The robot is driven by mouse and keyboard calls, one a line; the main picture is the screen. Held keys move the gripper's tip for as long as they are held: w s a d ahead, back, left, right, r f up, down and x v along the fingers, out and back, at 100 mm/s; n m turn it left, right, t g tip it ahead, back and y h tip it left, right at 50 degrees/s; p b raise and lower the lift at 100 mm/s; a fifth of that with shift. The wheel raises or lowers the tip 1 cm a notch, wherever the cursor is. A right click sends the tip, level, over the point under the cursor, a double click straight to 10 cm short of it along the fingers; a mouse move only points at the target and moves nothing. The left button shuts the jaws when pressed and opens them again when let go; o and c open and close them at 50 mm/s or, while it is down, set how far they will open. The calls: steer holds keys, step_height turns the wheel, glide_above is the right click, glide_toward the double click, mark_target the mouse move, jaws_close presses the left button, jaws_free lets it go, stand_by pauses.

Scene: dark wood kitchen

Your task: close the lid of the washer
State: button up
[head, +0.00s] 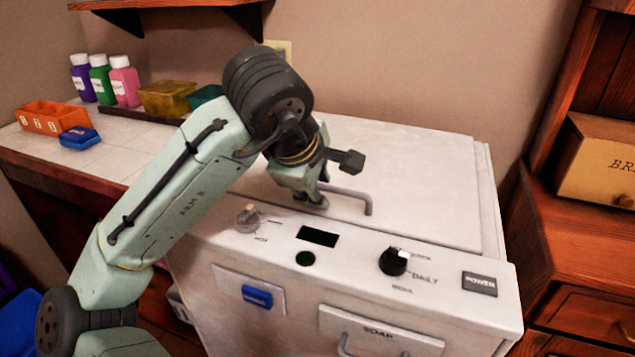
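The white washer (425,307) stands in the middle right, with its control panel on the near side. Its white lid (420,180) lies flat, or nearly flat, across the top; I cannot tell whether a small gap is left at its edge. A grey bar handle (366,205) rises from the lid near its front edge. My gripper (318,200) points down over the front left part of the lid, beside the left end of the handle. My arm hides part of the lid, and the fingers are too covered to show whether they are open or touching anything.
A tiled counter (117,160) at left holds several bottles (101,80), a yellow container (167,97), an orange box (48,117) and a blue item (79,138). A wooden cabinet (580,260) stands close at right. A shelf (165,5) hangs above.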

steer(key=shift+r, duration=0.1)
steer(key=shift+s+a+r, duration=0.1)
steer(key=shift+s+r, duration=0.1)
steer(key=shift+r, duration=0.25)
steer(key=v, duration=1.1)
steer(key=shift+s, duration=0.1)
